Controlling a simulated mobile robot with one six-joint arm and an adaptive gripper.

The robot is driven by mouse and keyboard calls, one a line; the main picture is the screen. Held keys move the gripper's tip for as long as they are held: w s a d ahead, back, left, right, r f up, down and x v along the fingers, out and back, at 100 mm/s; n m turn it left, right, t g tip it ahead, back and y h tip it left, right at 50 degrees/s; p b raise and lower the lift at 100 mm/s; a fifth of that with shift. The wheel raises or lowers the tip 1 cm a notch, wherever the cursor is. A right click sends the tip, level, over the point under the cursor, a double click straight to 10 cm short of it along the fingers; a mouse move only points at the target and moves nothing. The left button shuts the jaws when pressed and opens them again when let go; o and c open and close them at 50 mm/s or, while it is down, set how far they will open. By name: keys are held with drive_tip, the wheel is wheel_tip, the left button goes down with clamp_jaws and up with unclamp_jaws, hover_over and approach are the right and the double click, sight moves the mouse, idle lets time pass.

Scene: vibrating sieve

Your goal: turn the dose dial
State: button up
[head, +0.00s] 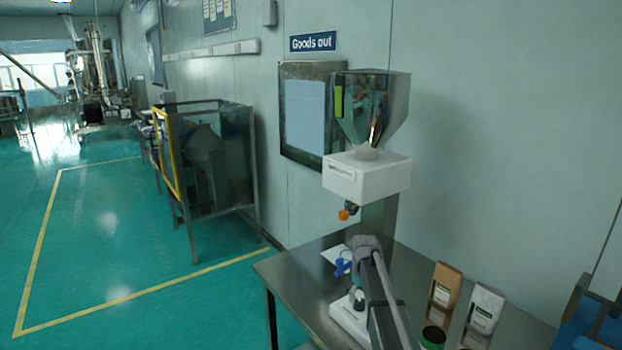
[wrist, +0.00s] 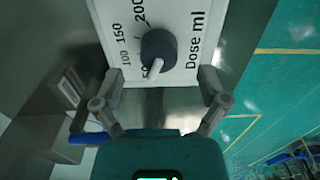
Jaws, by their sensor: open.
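The dose dial (wrist: 158,50) is a round dark knob with a pale pointer on a white panel (wrist: 185,14) in the wrist view. The panel reads "Dose ml", with numbers 100, 150 and 200 beside the dial. The pointer is toward the bottom of the picture, slightly left. My gripper (wrist: 160,84) is open and empty, its fingers apart below the dial in the picture and not touching it. In the head view I cannot make out the dial or the fingertips. A dispenser with a metal hopper (head: 370,105) and white housing (head: 368,176) stands there.
An orange knob (head: 344,215) hangs below the housing. A steel table (head: 305,272) holds a brown bag (head: 444,287), a white bag (head: 484,310) and a dark green-rimmed container (head: 433,338) at right. Green floor lies open to the left.

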sight(360, 301)
drive_tip(key=shift+r+p, duration=2.45)
drive_tip(key=shift+r, duration=0.45)
drive_tip(key=shift+r+p, duration=0.5)
drive_tip(key=shift+s+f, duration=0.1)
